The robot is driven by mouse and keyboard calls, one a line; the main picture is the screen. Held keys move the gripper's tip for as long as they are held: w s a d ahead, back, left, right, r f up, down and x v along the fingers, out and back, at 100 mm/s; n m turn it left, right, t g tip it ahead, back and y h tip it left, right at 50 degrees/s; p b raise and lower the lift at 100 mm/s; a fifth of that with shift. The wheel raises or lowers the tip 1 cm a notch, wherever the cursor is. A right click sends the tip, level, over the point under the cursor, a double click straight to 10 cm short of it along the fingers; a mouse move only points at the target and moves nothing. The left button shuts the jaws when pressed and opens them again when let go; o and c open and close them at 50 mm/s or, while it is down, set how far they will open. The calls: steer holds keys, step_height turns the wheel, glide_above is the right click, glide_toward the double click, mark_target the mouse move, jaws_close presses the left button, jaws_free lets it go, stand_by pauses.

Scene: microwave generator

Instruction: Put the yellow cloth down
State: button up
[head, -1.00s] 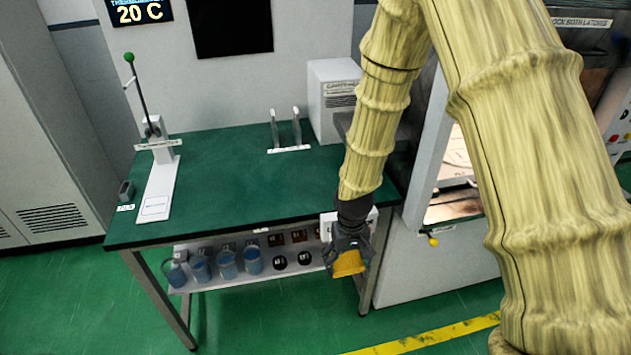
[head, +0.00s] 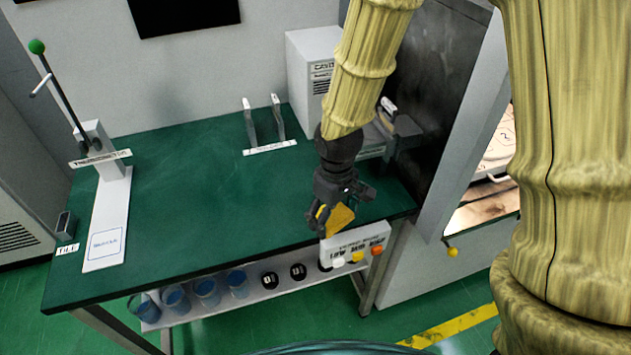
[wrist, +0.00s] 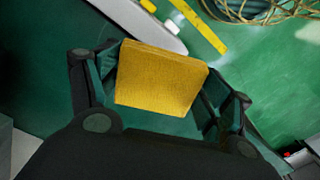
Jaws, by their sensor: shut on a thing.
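The yellow cloth (wrist: 158,82) is a flat, square-edged pad held between the fingers in the wrist view. It also shows in the head view (head: 340,219), small and partly covered by the fingers. My gripper (head: 338,205) is shut on it, near the front right part of the green table (head: 200,210). In the wrist view my gripper (wrist: 160,90) has one finger on each side of the cloth. I cannot tell whether the cloth is touching the table or above it.
A white sign box with coloured knobs (head: 356,246) is at the table's front edge. Two upright prongs (head: 263,122) stand at the back, beside a white box (head: 313,75). A lever press (head: 100,160) stands at left. Blue cups (head: 207,290) sit on the lower shelf. The table's middle is clear.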

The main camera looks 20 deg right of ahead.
steer(key=w+p, duration=0.1)
steer(key=w, duration=0.3)
steer(key=w+f+p, duration=0.1)
steer(key=w, duration=0.4)
steer(key=w+d+p, duration=0.1)
steer(key=w, duration=0.4)
steer(key=shift+f+p, duration=0.15)
steer(key=shift+p, duration=0.15)
steer(key=shift+f+p, duration=0.7)
steer(key=shift+f, duration=1.05)
steer(key=shift+f, duration=0.1)
steer(key=o, duration=1.3)
steer(key=shift+r+b, duration=1.55)
steer(key=shift+r, duration=4.55)
